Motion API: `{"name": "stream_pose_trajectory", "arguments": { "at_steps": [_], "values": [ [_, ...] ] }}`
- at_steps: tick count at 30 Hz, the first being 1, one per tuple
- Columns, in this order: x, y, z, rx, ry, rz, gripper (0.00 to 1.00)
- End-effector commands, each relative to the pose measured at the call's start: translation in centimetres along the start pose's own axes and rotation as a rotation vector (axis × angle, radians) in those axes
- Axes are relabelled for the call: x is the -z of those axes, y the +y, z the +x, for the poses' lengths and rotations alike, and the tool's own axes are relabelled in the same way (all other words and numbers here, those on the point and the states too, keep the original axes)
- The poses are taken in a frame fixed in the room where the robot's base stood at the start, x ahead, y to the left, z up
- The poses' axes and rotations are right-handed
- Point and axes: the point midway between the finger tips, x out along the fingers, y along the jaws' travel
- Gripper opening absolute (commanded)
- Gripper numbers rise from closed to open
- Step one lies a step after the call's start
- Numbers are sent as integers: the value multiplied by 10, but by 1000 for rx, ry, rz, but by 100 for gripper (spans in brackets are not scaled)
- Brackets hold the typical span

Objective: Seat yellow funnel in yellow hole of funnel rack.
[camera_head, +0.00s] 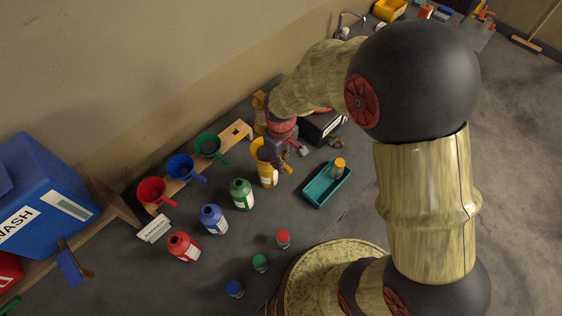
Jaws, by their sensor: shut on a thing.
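The yellow funnel (259,149) is at the yellow bottle (268,178), with its wide mouth up. I cannot tell whether its spout is inside the bottle's neck or just above it. My gripper (279,152) reaches down beside the funnel on its right and is shut on it; the fingertips are partly hidden. The wooden funnel rack (238,131) runs along the wall. It holds a red funnel (152,190), a blue funnel (181,167) and a green funnel (208,146). The rack's far right end has no funnel and shows a dark hole.
Green (242,194), blue (213,219) and red (184,246) bottles stand in front of the rack. A teal tray (322,196) holding a yellow-capped jar is at right. Red, green and blue-capped jars line the front edge. A dark box (320,126) stands behind my gripper.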

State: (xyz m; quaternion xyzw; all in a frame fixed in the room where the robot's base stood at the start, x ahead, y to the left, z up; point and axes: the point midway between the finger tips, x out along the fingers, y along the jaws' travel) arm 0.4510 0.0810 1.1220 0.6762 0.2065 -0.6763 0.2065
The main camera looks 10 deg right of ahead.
Motion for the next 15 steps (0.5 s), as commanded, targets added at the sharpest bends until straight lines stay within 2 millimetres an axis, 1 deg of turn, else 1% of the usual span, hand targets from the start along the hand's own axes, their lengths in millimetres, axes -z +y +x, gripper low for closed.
{"name": "stream_pose_trajectory", "arguments": {
  "at_steps": [3, 15],
  "values": [
    [0, 0, 0, 0, 0, 0, 0],
    [0, 0, -1, 0, 0, 0, 0]
  ]
}}
